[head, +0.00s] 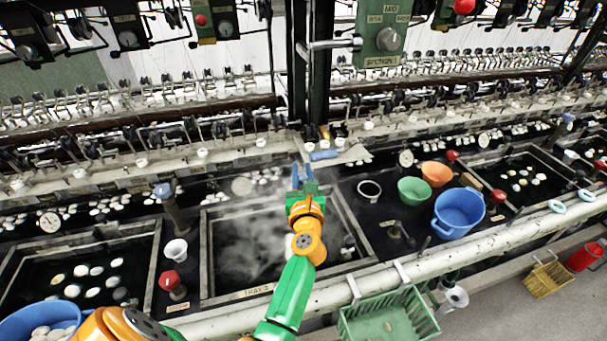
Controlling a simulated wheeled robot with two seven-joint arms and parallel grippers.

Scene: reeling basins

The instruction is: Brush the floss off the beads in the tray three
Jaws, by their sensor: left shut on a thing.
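Tray three (208,262) is the dark basin in the middle, labelled on its front rim. Steam blurs much of its water, and my arm crosses its right part. A few pale beads (348,247) show near its right side; floss on them is too small to make out. My left gripper (302,172) is above the tray's back edge, its blue fingers shut. A brush with a blue handle (322,155) and pale bristles (354,154) is at the fingertips; their exact contact is hard to see. My right gripper is not in view.
A blue bucket (459,212), a green bowl (414,190) and an orange bowl (437,173) stand right of the tray. A green basket (388,322) hangs at the front rail. Red-knobbed posts flank the basins, and the reeling frame (297,70) rises behind.

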